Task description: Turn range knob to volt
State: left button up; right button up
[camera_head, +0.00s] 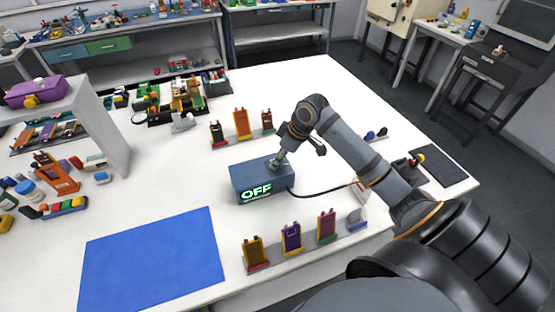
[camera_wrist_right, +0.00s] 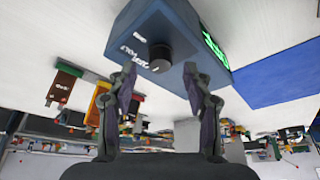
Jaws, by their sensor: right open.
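The meter is a dark blue-grey box (camera_head: 262,183) on the white table, its green display (camera_head: 257,191) reading OFF. In the right wrist view, the box (camera_wrist_right: 181,25) shows a round black range knob (camera_wrist_right: 159,58) with white markings beside it, too small to read surely. My right gripper (camera_wrist_right: 160,72) is open, its two fingers on either side of the knob in the picture; I cannot tell whether they touch it. In the head view my right gripper (camera_head: 279,161) is over the top of the box and hides the knob. My left gripper is out of view.
A black cable (camera_head: 322,191) runs right from the meter. Racks of coloured pouch cells stand behind (camera_head: 241,124) and in front (camera_head: 291,238) of it. A blue mat (camera_head: 152,262) lies front left, with bare table around it. A shelf (camera_head: 95,125) stands at the left.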

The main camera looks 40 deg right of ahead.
jog(key=shift+x, duration=0.85)
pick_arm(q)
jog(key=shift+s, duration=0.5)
pick_arm(e)
jog(key=shift+f, duration=0.15)
grip_shut()
jog(key=shift+a+p, duration=0.1)
jog(key=shift+p, duration=0.45)
jog(key=m+p, duration=0.2)
jog(key=p, duration=0.1)
jog(key=m+h+p, duration=0.1)
jog(key=m+p, duration=0.1)
jog(key=p, duration=0.1)
jog(key=m+h+p, duration=0.1)
jog(key=m+p, duration=0.1)
jog(key=p, duration=0.1)
jog(key=shift+a+r+t, duration=0.15)
jog(key=shift+r+t, duration=0.15)
jog(key=shift+r, duration=0.05)
jog(key=shift+f+m+h+p, duration=0.15)
jog(key=shift+m+h+p, duration=0.45)
jog(key=shift+m+p, duration=0.55)
pick_arm(q)
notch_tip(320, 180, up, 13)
jog(key=shift+p, duration=0.35)
pick_arm(e)
jog(key=shift+f+m, duration=0.1)
jog(key=shift+m, duration=0.15)
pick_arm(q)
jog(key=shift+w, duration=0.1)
